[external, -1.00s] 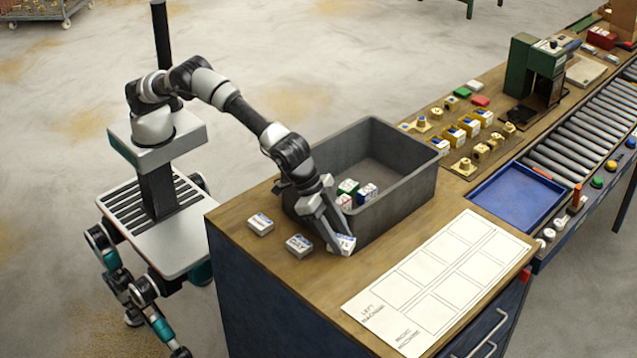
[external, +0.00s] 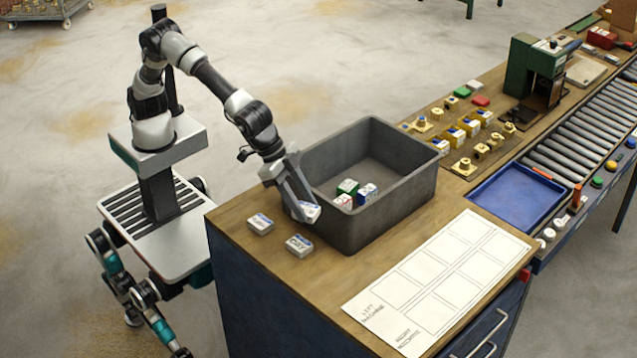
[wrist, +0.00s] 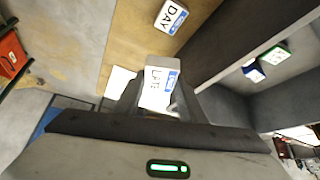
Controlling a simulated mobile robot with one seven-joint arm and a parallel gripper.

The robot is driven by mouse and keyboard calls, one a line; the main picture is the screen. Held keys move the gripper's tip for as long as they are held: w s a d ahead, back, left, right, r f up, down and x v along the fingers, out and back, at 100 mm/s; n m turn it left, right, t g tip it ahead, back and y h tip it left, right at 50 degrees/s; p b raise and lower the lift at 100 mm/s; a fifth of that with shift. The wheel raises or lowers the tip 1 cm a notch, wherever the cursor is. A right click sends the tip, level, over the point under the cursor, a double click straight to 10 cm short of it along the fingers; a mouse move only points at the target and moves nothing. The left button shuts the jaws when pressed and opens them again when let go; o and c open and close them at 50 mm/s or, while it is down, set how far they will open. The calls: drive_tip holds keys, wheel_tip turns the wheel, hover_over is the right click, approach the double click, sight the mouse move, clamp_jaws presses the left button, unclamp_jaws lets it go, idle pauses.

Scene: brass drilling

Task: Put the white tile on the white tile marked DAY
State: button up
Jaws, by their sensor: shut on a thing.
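My gripper (external: 303,212) is shut on a white tile (external: 308,210) with a blue band. In the wrist view, the held tile (wrist: 157,88) reads what looks like LATE. It is raised above the bench, beside the left wall of the grey bin. The white tile marked DAY (external: 299,245) lies flat on the bench below and slightly left of the held tile in the external view. It also shows at the top of the wrist view (wrist: 172,16), with nothing on it. Another white tile (external: 260,223) lies to its left; its marking is too small to read.
The grey bin (external: 400,196) stands close on the right, with several coloured blocks inside. A white sheet with printed boxes (external: 440,280) lies at the bench's front right. The bench (external: 330,280) is bare between the DAY tile and the sheet.

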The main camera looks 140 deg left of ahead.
drive_tip(key=s+f, duration=0.1)
drive_tip(key=s, duration=0.2)
hover_over(304, 245)
drive_tip(key=s, duration=0.2)
drive_tip(key=f, duration=0.6)
drive_tip(key=shift+d+b, duration=0.35)
drive_tip(key=shift+b, duration=0.05)
drive_tip(key=shift+f, duration=2.05)
drive_tip(key=shift+f+b, duration=0.25)
drive_tip(key=shift+b, duration=0.1)
drive_tip(key=o, duration=1.1)
drive_tip(key=shift+c, duration=0.2)
